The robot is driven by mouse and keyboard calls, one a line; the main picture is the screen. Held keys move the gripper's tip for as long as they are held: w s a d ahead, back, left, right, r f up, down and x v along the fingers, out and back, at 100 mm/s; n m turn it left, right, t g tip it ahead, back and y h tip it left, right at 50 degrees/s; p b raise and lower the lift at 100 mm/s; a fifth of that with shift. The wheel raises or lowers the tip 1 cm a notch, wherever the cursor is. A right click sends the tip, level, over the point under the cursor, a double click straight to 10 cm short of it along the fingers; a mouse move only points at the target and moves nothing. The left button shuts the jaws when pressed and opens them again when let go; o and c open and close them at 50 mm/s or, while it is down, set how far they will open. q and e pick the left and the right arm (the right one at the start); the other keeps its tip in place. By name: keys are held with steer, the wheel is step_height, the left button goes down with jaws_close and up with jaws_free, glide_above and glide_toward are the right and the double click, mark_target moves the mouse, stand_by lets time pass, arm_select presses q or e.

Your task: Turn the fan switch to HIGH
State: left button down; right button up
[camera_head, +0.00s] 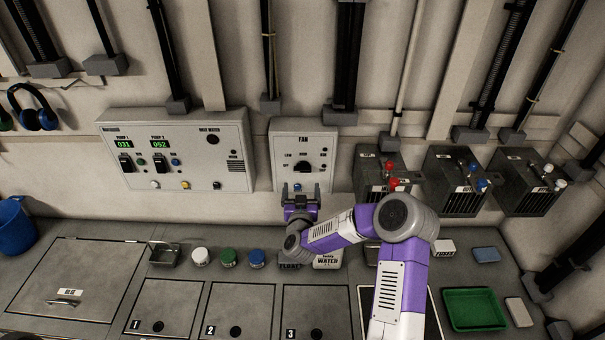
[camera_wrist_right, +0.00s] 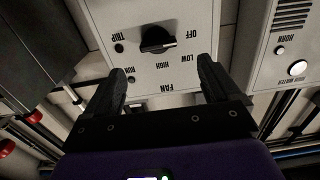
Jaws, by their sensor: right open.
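The grey fan box (camera_head: 325,160) is on the wall at centre, with a black rotary switch (camera_head: 303,168) on its face. In the right wrist view the box is upside down. There, the switch (camera_wrist_right: 155,40) has its bar lying roughly level, its marked end toward the OFF side, away from the HIGH label (camera_wrist_right: 162,65). My right gripper (camera_head: 301,188) is open and empty, just below the switch in the head view. In the wrist view its two fingers (camera_wrist_right: 161,65) stand apart, with the switch beyond them and not touching. My left gripper is not in view.
A pump panel (camera_head: 180,150) is left of the fan box. Dark boxes with red and blue fittings (camera_head: 385,180) are on the right. The counter below holds several jars (camera_head: 228,257), a water packet (camera_head: 328,261) and a green tray (camera_head: 474,309).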

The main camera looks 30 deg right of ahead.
mark_target(305, 171)
steer(key=shift+p+x, duration=0.45)
steer(key=shift+x, duration=3.35)
steer(key=shift+d+r, duration=0.15)
steer(key=shift+r, duration=0.1)
steer(key=shift+c, duration=0.3)
steer(key=c, duration=1)
steer(key=shift+m+b, duration=0.3)
steer(key=shift+b, duration=0.2)
steer(key=m+b, duration=0.5)
steer(key=b, duration=0.2)
steer(key=m+b, duration=0.5)
steer(key=b, duration=0.2)
steer(key=m+b, duration=0.5)
steer(key=b, duration=0.2)
steer(key=shift+s+d+f, duration=0.25)
steer(key=shift+d+f, duration=0.05)
steer(key=shift+r+m+b, duration=0.1)
steer(key=shift+m+b, duration=1.15)
steer(key=shift+m, duration=0.05)
